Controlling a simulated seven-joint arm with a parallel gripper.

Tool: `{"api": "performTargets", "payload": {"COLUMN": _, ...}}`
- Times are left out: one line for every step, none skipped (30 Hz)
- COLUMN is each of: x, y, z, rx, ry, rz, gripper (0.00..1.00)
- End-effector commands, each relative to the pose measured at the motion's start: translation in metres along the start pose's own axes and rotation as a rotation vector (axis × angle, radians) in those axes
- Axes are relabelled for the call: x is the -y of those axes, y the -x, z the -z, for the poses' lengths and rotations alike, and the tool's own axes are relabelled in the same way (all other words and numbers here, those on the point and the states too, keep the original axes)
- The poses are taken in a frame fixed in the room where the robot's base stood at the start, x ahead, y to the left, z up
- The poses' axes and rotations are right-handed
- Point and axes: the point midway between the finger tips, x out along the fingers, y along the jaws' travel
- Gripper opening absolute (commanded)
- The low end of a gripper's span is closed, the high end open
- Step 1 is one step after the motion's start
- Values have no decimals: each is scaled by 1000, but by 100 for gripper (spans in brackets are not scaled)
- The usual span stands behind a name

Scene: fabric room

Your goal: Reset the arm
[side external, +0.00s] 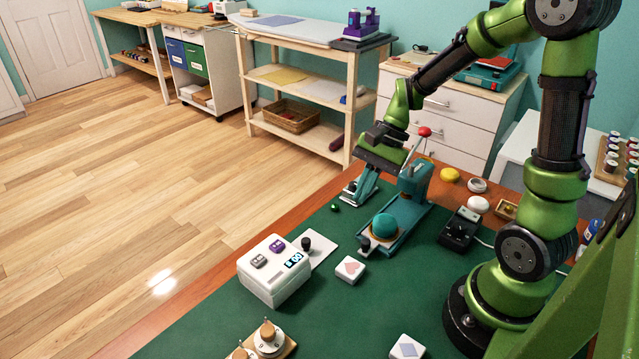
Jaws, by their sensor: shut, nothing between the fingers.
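My gripper (357,196) is at the far side of the green mat, pointing down, just left of the teal press-like device. It is shut with nothing in it. My green arm arches over from its base at the right of the table. The teal device (408,200) has a red-knobbed lever and a round teal dome (384,227) on its base. The gap between my fingertips and the mat is too small to judge.
A white box with a display (273,270) stands left on the green mat (330,310). White blocks (350,270) (407,347), a black device (459,230) and wooden dials (268,338) are around. A yellow disc (449,174) lies behind.

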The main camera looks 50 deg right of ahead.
Motion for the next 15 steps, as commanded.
{"api": "performTargets", "payload": {"x": -2, "y": 11, "z": -13, "rx": -63, "ry": 119, "rz": 3, "gripper": 0}}
{"api": "performTargets", "payload": {"x": -4, "y": 16, "z": -19, "rx": -98, "ry": 186, "rz": 3, "gripper": 0}}
{"api": "performTargets", "payload": {"x": -6, "y": 23, "z": -27, "rx": -145, "ry": 276, "rz": 3, "gripper": 0}}
{"api": "performTargets", "payload": {"x": -7, "y": 29, "z": -33, "rx": -182, "ry": 342, "rz": 5, "gripper": 0}}
{"api": "performTargets", "payload": {"x": -9, "y": 34, "z": -39, "rx": -218, "ry": 409, "rz": 7, "gripper": 0}}
{"api": "performTargets", "payload": {"x": -10, "y": 41, "z": -47, "rx": -266, "ry": 494, "rz": 12, "gripper": 0}}
{"api": "performTargets", "payload": {"x": -12, "y": 47, "z": -53, "rx": -301, "ry": 557, "rz": 18, "gripper": 0}}
{"api": "performTargets", "payload": {"x": -13, "y": 52, "z": -60, "rx": -336, "ry": 618, "rz": 23, "gripper": 0}}
{"api": "performTargets", "payload": {"x": -15, "y": 59, "z": -68, "rx": -381, "ry": 694, "rz": 34, "gripper": 0}}
{"api": "performTargets", "payload": {"x": -16, "y": 63, "z": -74, "rx": -411, "ry": 746, "rz": 42, "gripper": 0}}
{"api": "performTargets", "payload": {"x": -17, "y": 68, "z": -80, "rx": -443, "ry": 796, "rz": 51, "gripper": 0}}
{"api": "performTargets", "payload": {"x": -19, "y": 73, "z": -87, "rx": -477, "ry": 851, "rz": 65, "gripper": 0}}
{"api": "performTargets", "payload": {"x": -20, "y": 77, "z": -92, "rx": -501, "ry": 889, "rz": 76, "gripper": 0}}
{"api": "performTargets", "payload": {"x": -22, "y": 80, "z": -98, "rx": -521, "ry": 921, "rz": 87, "gripper": 0}}
{"api": "performTargets", "payload": {"x": -23, "y": 84, "z": -104, "rx": -544, "ry": 955, "rz": 103, "gripper": 0}}
